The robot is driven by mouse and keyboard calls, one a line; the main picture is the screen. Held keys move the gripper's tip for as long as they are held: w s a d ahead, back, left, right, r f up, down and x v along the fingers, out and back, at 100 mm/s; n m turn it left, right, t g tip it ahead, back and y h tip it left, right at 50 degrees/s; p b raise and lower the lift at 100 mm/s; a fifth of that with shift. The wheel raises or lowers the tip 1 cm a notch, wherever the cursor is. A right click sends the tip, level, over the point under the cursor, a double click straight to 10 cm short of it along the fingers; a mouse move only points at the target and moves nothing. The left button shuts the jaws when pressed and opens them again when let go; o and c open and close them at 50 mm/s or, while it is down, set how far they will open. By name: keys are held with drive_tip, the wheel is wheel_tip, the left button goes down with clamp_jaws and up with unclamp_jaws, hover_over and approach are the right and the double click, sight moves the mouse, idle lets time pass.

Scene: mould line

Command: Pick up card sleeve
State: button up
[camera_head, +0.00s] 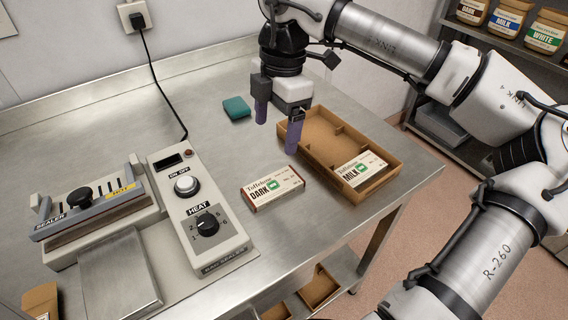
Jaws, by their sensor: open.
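A card sleeve labelled DARK (272,187), cream with a green mark and a brown edge, lies flat on the steel table. A similar sleeve labelled MILK (361,168) lies inside the near end of a brown cardboard tray (387,177). My gripper (276,138) points down with its two purple fingers apart and nothing between them. It is above the table, behind the DARK sleeve and by the tray's left side. In this view its right finger overlaps the tray's left edge. Its exact height is hard to tell.
A bag sealer (200,215) with a heat knob stands at left, its black cord running to a wall socket (134,15). A teal cloth or sponge (237,108) lies behind my gripper. Jars (509,18) stand on a shelf at upper right. The table between sealer and tray is mostly clear.

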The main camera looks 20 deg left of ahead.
drive_tip(key=p, duration=0.2)
hover_over(273, 185)
drive_tip(key=w, duration=0.1)
wheel_tip(273, 185, down, 8)
drive_tip(key=shift+f, duration=0.1)
drive_tip(key=f, duration=0.2)
drive_tip(key=f+p, duration=0.1)
drive_tip(key=f, duration=0.1)
drive_tip(key=shift+s+d+p, duration=0.15)
drive_tip(key=shift+s+p, duration=0.15)
drive_tip(key=shift+s, duration=0.1)
drive_tip(key=shift+f, duration=0.7)
drive_tip(key=c, duration=1)
drive_tip(key=shift+c, duration=0.2)
drive_tip(key=shift+r, duration=0.1)
